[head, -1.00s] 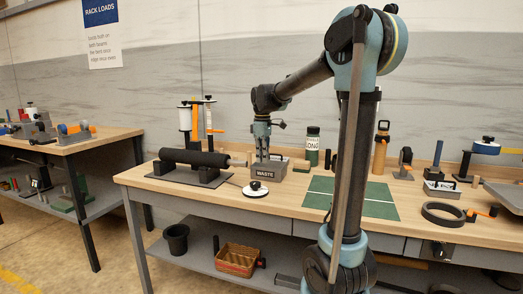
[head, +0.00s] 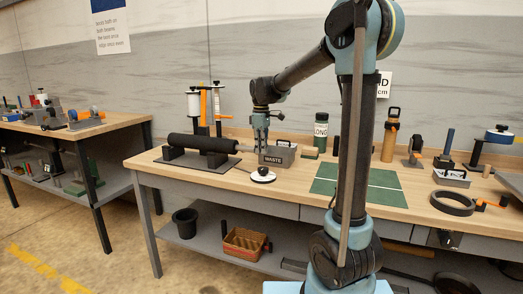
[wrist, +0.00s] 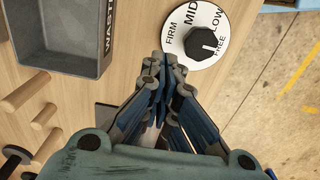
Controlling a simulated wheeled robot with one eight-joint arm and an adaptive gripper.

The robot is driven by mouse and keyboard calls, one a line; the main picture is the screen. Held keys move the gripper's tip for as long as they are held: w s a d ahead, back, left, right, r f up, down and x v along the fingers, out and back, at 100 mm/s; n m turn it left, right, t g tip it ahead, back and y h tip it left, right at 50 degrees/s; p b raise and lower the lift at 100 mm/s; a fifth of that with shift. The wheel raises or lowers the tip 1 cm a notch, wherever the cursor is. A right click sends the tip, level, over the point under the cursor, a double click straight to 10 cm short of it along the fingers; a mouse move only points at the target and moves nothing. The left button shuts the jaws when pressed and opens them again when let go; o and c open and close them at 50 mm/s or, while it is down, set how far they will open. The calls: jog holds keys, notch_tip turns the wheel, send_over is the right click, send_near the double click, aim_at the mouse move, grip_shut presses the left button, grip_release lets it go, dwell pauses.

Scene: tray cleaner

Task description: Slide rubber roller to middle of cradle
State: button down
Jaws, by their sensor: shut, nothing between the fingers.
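The black rubber roller (head: 203,143) lies across two dark cradle supports (head: 216,159) on a flat grey base plate (head: 187,163), at the left of the bench. A pale shaft end sticks out at its right. My gripper (head: 261,145) points down to the right of the roller, apart from it, by the left end of the WASTE bin (head: 278,158). In the wrist view my gripper (wrist: 170,62) has its fingertips together, with nothing seen between them. The roller is not clearly visible in the wrist view, where my gripper covers the lower middle.
A white dial (head: 262,175) marked FIRM, MID, LOW and FREE lies near the bench's front edge; it also shows in the wrist view (wrist: 208,62). Wooden pegs (wrist: 24,92) stand left of my gripper there. A green mat (head: 325,184) is farther right. Spool stands rise behind the roller.

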jog(key=a, duration=0.1)
jog(key=w+a, duration=0.1)
jog(key=a, duration=0.2)
jog(key=shift+w+a, duration=0.3)
jog(key=shift+d, duration=0.1)
jog(key=shift+s+d, duration=0.25)
jog(key=shift+d, duration=0.3)
notch_tip(320, 180, up, 10)
jog(key=d, duration=0.3)
jog(key=s+d+f+m, duration=0.3)
jog(key=s+d+m, duration=0.1)
jog(key=s+d, duration=0.5)
jog(key=s+d+f+m+t, duration=0.1)
jog(key=s+d+f+m, duration=0.4)
jog(key=s+f, duration=0.6)
jog(key=s+d+f+m+t, duration=0.1)
jog(key=s+d+f+m, duration=0.3)
jog(key=s+d+f, duration=0.4)
jog(key=s+f, duration=0.3)
jog(key=s, duration=0.3)
jog(key=shift+s+f+m, duration=0.15)
jog(key=shift+f+m, duration=0.05)
jog(key=shift+m, duration=0.2)
